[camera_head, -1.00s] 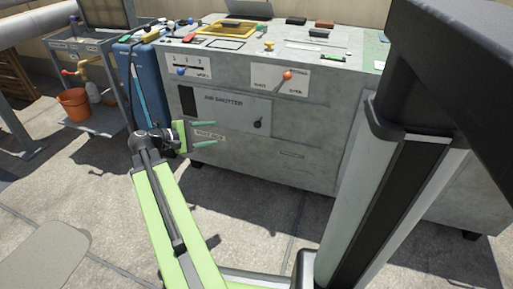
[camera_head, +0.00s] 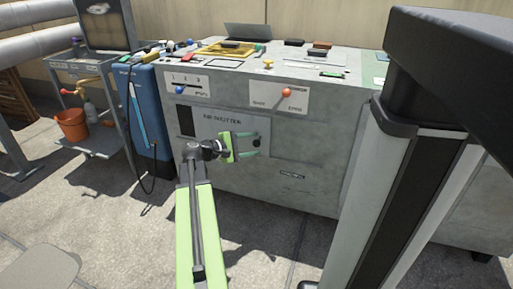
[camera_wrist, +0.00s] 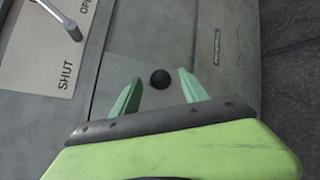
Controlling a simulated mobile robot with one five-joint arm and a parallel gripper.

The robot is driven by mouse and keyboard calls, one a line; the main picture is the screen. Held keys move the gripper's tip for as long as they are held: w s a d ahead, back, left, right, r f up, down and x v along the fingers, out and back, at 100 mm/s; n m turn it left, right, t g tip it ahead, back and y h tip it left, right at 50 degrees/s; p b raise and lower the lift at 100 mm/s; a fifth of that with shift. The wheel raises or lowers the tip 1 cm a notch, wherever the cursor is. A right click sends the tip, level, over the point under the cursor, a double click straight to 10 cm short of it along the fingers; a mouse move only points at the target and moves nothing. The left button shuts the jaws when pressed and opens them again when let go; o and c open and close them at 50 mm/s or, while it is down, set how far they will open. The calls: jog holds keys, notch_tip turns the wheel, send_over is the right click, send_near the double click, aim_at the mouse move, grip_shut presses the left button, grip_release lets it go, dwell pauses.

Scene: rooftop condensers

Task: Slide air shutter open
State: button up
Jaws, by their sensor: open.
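The air shutter panel (camera_head: 225,124) is a grey plate on the front of a grey cabinet, lettered AIR SHUTTER, with a dark slot at its left end. A round black knob (camera_head: 256,141) sits near the plate's right end. It also shows in the wrist view (camera_wrist: 160,79). My gripper (camera_head: 257,144) is in front of the plate with its green fingers open. In the wrist view the knob lies between the two fingertips (camera_wrist: 160,75); I cannot tell how deep. No grip on it is seen.
Above the plate is a SHUT/OPEN label with an orange-tipped lever (camera_head: 287,92); a blue-tipped slider (camera_head: 180,89) is to its left. Loose items cover the cabinet top (camera_head: 300,68). A blue case (camera_head: 142,115) and a cart with an orange bucket (camera_head: 72,124) stand left.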

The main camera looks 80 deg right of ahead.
jog(key=shift+x, duration=1.15)
jog(key=shift+c, duration=0.4)
grip_shut()
jog(key=shift+a, duration=0.1)
